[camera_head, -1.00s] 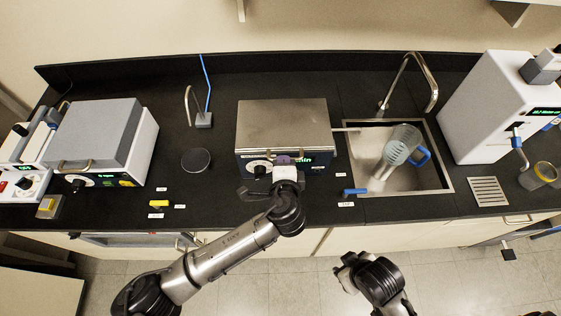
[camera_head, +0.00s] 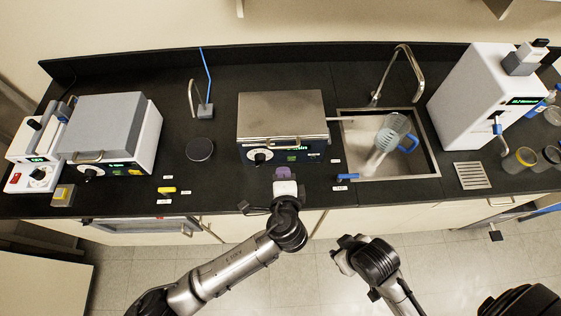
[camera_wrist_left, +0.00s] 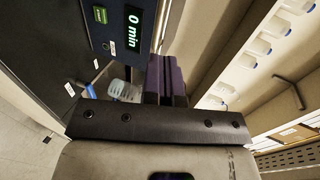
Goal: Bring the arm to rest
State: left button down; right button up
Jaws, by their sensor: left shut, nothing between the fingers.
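My left arm comes in from the lower left in the head view. Its gripper (camera_head: 284,173), with purple fingers, is shut and empty at the counter's front edge, just in front of the steel-topped box device (camera_head: 281,112). A gap shows between the fingers and the device's front panel. In the left wrist view the purple fingers (camera_wrist_left: 165,78) are together, and a panel display (camera_wrist_left: 134,25) reads "0 min". My right arm's end (camera_head: 347,256) hangs in front of the counter, over the floor; its fingers cannot be made out.
A sink (camera_head: 429,160) with a clear blue-handled jug (camera_head: 390,136) lies right of the device. A white instrument (camera_head: 462,100) stands farther right. A grey-lidded device (camera_head: 110,125) and a round black plate (camera_head: 199,149) are on the left. The floor (camera_head: 325,290) before the counter is open.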

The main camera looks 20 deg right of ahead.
pick_arm(q)
jog(key=shift+s+a+r, duration=0.2)
jog(key=shift+s+a, duration=0.05)
jog(key=shift+s, duration=0.4)
